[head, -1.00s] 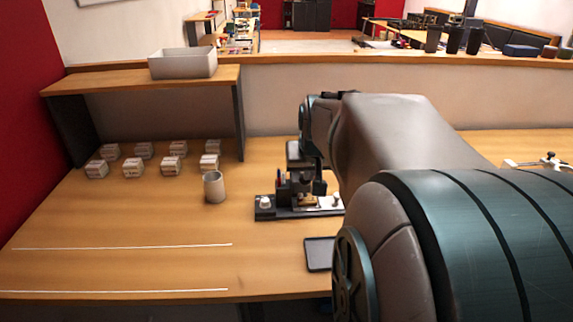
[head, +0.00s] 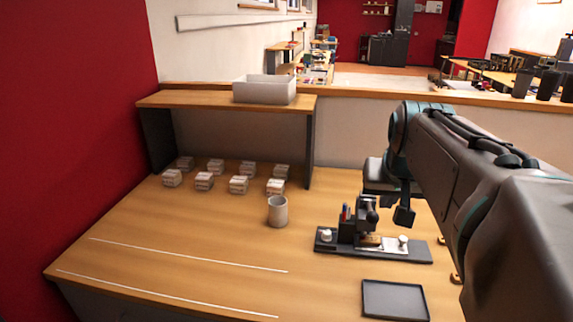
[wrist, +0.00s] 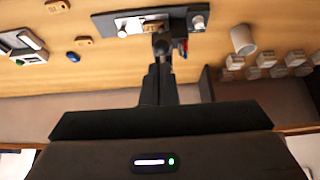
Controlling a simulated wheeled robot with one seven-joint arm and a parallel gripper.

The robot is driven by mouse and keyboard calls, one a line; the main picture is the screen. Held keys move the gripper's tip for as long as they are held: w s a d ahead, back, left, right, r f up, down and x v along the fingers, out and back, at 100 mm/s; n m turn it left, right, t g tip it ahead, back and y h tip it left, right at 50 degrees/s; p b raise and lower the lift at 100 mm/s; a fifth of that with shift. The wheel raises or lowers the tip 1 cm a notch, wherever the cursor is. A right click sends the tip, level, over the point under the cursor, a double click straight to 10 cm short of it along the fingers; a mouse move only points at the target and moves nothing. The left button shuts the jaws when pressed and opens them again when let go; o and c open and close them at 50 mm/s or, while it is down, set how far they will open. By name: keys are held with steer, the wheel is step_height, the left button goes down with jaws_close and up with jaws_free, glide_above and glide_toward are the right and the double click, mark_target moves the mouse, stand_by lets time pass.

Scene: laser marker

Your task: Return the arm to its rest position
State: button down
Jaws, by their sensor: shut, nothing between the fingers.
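My arm comes in from the right in the head view. My gripper (head: 403,218) hangs at its end, above and behind the laser marker (head: 368,222), and looks apart from it. In the wrist view, where the scene appears upside down, my gripper (wrist: 165,66) has its fingers together and empty. The laser marker (wrist: 150,22) shows past the fingertips on its dark base plate, with a small light piece on its bed. Part of the bench behind my arm is hidden.
A grey cup (head: 278,212) stands left of the marker. Several small white boxes (head: 238,185) sit under a wooden shelf (head: 200,99) with a grey bin (head: 264,89) on it. A dark tray (head: 394,299) lies in front. The bench's left front, with two white lines, is clear.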

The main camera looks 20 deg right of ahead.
steer(key=shift+a, duration=0.1)
steer(key=s+a+f+n+g+y, duration=0.1)
steer(key=s+a+f+n, duration=0.1)
steer(key=s+a+f, duration=0.2)
steer(key=s+a+f+n+g+y+p, duration=0.1)
steer(key=s+a+f+n, duration=0.1)
steer(key=a+f, duration=0.7)
steer(key=s+a, duration=0.1)
steer(key=a, duration=0.2)
steer(key=shift+s+a+f+n+g+y, duration=0.3)
steer(key=shift+s+a+n+g, duration=0.05)
steer(key=shift+n+g, duration=0.05)
steer(key=shift+s, duration=0.1)
